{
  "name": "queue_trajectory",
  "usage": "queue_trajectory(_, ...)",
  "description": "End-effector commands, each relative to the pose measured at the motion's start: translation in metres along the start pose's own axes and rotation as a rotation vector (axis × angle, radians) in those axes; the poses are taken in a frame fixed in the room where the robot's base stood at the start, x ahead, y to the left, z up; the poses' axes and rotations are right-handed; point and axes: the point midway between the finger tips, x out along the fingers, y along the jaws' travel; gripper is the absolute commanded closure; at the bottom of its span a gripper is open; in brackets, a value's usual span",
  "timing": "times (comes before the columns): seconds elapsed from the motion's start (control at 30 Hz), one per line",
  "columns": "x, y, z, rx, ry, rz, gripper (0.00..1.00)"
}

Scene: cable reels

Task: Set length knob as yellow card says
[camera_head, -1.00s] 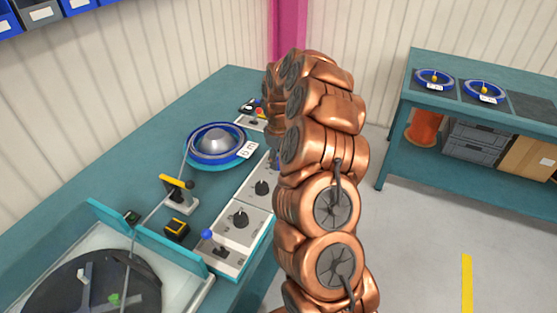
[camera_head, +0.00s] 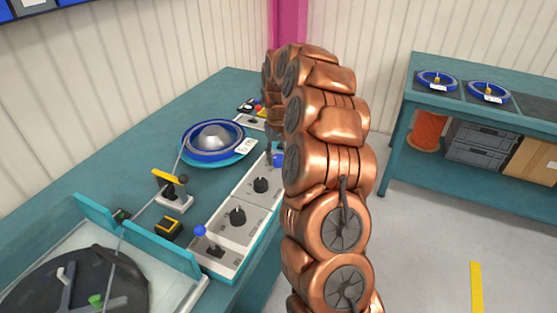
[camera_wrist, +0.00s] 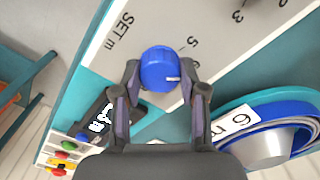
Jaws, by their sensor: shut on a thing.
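The blue length knob (camera_wrist: 160,69) sits on a grey panel (camera_wrist: 215,30) marked "SET m" with numbers around it. A white pointer line on the knob faces right in the wrist view, towards the side with the 5. My gripper (camera_wrist: 163,80) is shut on the knob, one finger on each side. In the head view the knob (camera_head: 279,160) shows partly behind my arm. No yellow card shows clearly. A white tag (camera_wrist: 235,122) by the blue reel reads about "6 m"; it also shows in the head view (camera_head: 245,146).
The blue reel (camera_head: 213,154) lies on the teal bench. Coloured buttons (camera_wrist: 66,146) stand beyond. A second bench (camera_head: 398,130) holds tagged reels at right.

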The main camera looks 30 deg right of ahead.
Motion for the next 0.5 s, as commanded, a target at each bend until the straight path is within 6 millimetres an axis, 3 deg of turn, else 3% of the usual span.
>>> queue_trajectory(0.5,-0.0002,-0.0001,-0.0005,0.051,0.002,0.000,0.93)
